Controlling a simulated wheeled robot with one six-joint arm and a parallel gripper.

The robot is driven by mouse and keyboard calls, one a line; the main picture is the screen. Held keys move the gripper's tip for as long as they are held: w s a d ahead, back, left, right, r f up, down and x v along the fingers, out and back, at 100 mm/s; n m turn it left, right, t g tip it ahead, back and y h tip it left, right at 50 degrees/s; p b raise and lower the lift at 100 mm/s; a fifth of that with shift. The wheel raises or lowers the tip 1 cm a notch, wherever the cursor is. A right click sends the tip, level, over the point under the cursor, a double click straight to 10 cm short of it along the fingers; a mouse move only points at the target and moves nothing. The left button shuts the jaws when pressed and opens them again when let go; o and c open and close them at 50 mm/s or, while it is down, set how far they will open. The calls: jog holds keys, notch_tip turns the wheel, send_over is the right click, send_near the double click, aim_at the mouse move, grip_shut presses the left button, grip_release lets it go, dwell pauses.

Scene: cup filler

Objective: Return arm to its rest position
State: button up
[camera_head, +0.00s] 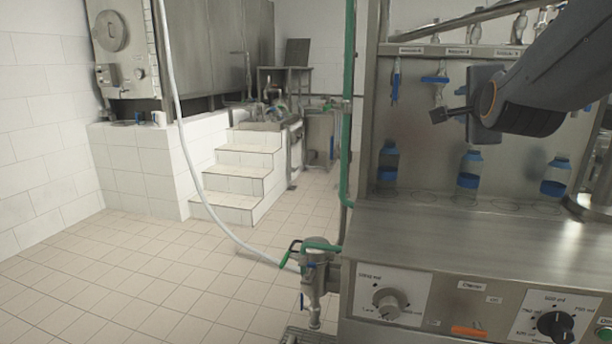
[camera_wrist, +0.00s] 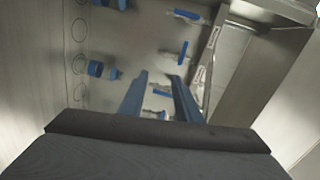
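My gripper (camera_head: 437,116) is a dark shape at the end of my arm, in the upper right of the head view. It points left, in front of the steel machine (camera_head: 425,215) and above its counter. In the wrist view, two long bluish fingers (camera_wrist: 158,76) stand apart with nothing held between them. The gripper is clear of the bottles and valves around it.
Three clear bottles with blue parts stand on the machine: left (camera_head: 388,160), middle (camera_head: 469,170) and right (camera_head: 556,176). Blue-handled valves (camera_head: 436,80) hang above. A green pipe (camera_head: 347,120) runs along the left edge. White steps (camera_head: 240,170) and open tiled floor lie left.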

jog(key=s+a+f+n+g+y, duration=0.1)
jog(key=s+a+f+n+g, duration=0.2)
jog(key=f, duration=0.7)
jog(key=s+a+f+n+g+y, duration=0.1)
jog(key=s+a+f+n+g, duration=0.3)
jog(key=f, duration=0.6)
jog(key=s+a+f+n+g+y, duration=0.1)
jog(key=s+a+f+n+g, duration=0.2)
jog(key=f+n, duration=0.3)
jog(key=shift+s+a+f+n+g+y, duration=0.15)
jog(key=shift+s+f, duration=0.15)
jog(key=shift+f, duration=0.5)
jog(key=shift+s+a+f+n+g+y, duration=0.1)
jog(key=shift+s+f, duration=0.15)
jog(key=shift+f, duration=0.5)
jog(key=shift+s+a+f+n+g+y, duration=0.15)
jog(key=shift+s+f, duration=0.15)
jog(key=shift+f, duration=0.5)
jog(key=s+a+f+n+g, duration=0.2)
jog(key=s+f+n+g, duration=0.3)
jog(key=s, duration=0.6)
notch_tip(320, 180, down, 2)
jog(key=shift+s+a+f+n, duration=0.1)
jog(key=shift+s+a+n, duration=0.1)
jog(key=shift+s+n, duration=0.15)
